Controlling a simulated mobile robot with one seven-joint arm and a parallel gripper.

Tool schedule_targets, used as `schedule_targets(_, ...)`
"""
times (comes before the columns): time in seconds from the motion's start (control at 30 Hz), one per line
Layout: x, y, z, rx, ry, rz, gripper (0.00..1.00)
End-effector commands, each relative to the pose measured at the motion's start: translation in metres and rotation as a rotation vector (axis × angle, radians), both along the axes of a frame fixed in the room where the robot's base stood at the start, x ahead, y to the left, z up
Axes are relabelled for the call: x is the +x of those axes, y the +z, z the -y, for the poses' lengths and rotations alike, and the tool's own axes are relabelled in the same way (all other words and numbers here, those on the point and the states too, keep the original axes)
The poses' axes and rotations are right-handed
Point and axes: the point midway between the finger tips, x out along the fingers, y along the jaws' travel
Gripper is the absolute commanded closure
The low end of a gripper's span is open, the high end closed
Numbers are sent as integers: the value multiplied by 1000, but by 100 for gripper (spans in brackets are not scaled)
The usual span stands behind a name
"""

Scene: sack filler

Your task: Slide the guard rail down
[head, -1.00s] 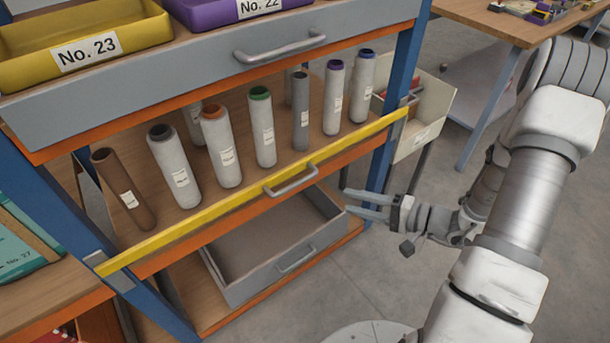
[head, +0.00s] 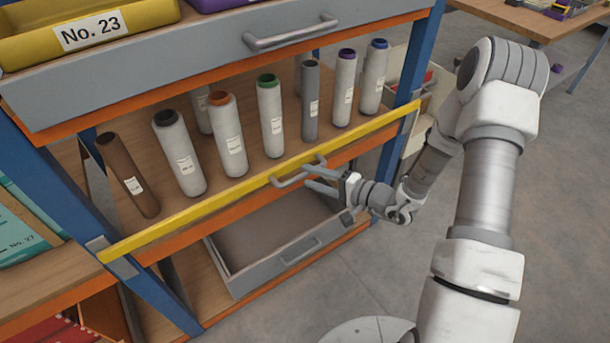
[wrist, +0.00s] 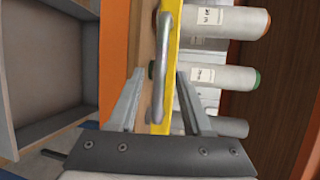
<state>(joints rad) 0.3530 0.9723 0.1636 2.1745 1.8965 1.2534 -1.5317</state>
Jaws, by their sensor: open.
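The yellow guard rail (head: 190,214) runs across the front of the middle shelf, between the two blue posts, with a grey bar handle (head: 290,180) at its middle. My gripper (head: 307,177) is open at the handle's right part. In the wrist view, the rail (wrist: 172,45) and its handle (wrist: 159,85) run between the two spread fingers of my gripper (wrist: 159,75). Gaps show on both sides, and the fingers do not appear closed on anything.
Several rolls, among them one with a green core (head: 270,118), stand on the shelf behind the rail. A grey drawer (head: 285,262) is partly pulled out below. A grey drawer with a handle (head: 290,32) is above. Open floor lies to the right.

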Motion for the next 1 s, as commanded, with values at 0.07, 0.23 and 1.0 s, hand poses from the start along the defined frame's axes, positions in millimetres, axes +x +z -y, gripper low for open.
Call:
schedule_targets(0.07,6,-3,-10,0,2,1,50)
schedule_targets(0.23,13,-5,-19,-1,0,1,50)
schedule_targets(1.0,14,-5,-21,0,-1,0,100)
